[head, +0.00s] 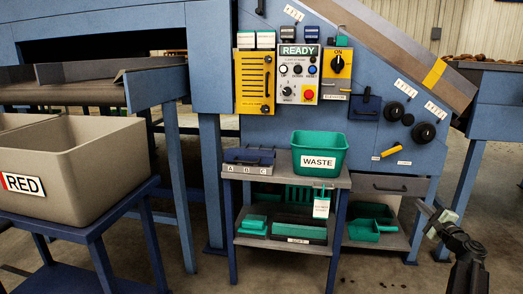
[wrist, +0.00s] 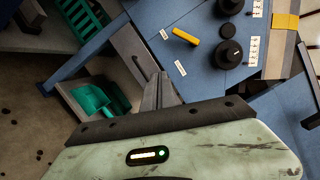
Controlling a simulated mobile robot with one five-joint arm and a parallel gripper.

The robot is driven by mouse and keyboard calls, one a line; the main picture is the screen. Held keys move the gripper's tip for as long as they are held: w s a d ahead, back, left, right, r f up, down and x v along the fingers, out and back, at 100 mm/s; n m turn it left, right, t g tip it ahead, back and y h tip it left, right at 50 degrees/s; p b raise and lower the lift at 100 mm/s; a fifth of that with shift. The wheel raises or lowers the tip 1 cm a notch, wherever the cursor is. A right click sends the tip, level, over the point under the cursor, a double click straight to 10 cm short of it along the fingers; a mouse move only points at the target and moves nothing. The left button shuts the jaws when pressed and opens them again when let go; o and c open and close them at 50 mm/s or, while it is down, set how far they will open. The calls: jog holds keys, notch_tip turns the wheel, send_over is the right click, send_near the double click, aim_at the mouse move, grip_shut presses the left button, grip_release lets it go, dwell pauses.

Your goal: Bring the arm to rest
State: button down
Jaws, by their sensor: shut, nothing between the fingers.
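My gripper (head: 428,210) is at the lower right of the head view, raised in front of the grader's lower right side. In the wrist view my gripper (wrist: 160,80) points at the blue machine panel, its fingers together with nothing between them. It appears apart from the panel. A yellow handle (head: 392,150) and black knobs (head: 424,132) are on the panel beyond it; the yellow handle (wrist: 186,36) and a black knob (wrist: 228,54) also show in the wrist view.
A small stand (head: 342,182) holds a green WASTE bin (head: 319,160). A beige RED crate (head: 90,170) stands at left on a blue table. Concrete floor (head: 480,220) is open at right.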

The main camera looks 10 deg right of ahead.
jog(key=w+a+f+n+g+y, duration=0.1)
jog(key=a+f+n+g+y, duration=0.25)
jog(key=a, duration=0.85)
jog(key=w+a+f+n+g+y, duration=0.1)
jog(key=a+f+n+g, duration=0.35)
jog(key=a, duration=0.65)
jog(key=w+a+f+n+g+y, duration=0.15)
jog(key=a+f+n, duration=0.4)
jog(key=a, duration=0.65)
jog(key=s+a+f+n+g+h, duration=0.35)
jog(key=s+a+f+n, duration=0.2)
jog(key=s+a, duration=0.25)
jog(key=s+a+f+n+g+h, duration=0.2)
jog(key=s+a+f+n+g, duration=0.3)
jog(key=s+a, duration=0.35)
notch_tip(320, 180, up, 56)
jog(key=s+m+p, duration=0.1)
jog(key=s+p, duration=0.1)
jog(key=p, duration=5.4)
jog(key=shift+s+d+f+g+p, duration=0.2)
jog(key=shift+s+d+g+p, duration=0.15)
jog(key=shift+g, duration=0.05)
